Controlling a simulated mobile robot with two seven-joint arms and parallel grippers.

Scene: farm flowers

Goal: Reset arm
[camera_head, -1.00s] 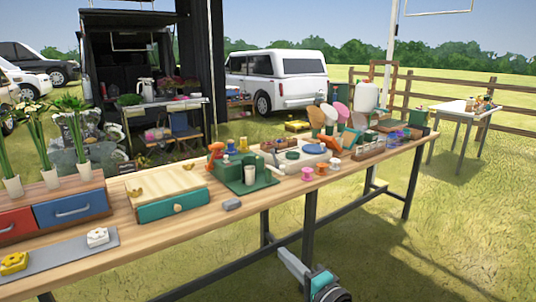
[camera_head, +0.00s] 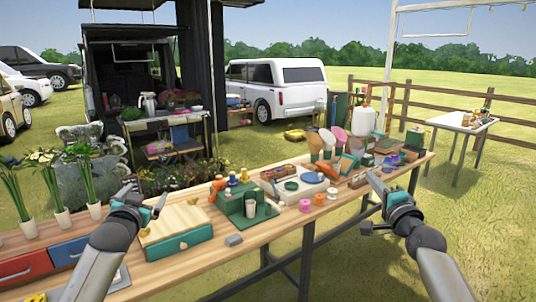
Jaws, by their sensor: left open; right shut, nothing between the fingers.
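My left gripper (camera_head: 145,195) is open and empty above the left part of the wooden table (camera_head: 262,228), beside the box with a teal drawer (camera_head: 178,243). My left forearm hides part of the grey mat and of the drawer unit behind it. My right gripper (camera_head: 370,204) is shut and empty. It hangs past the table's front edge on the right, in front of the grass. Neither gripper appears to touch anything.
A green tray (camera_head: 254,214), a grey block (camera_head: 233,240) and spools (camera_head: 305,205) lie mid-table. Brushes and bottles crowd the right end. Grass in front is free.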

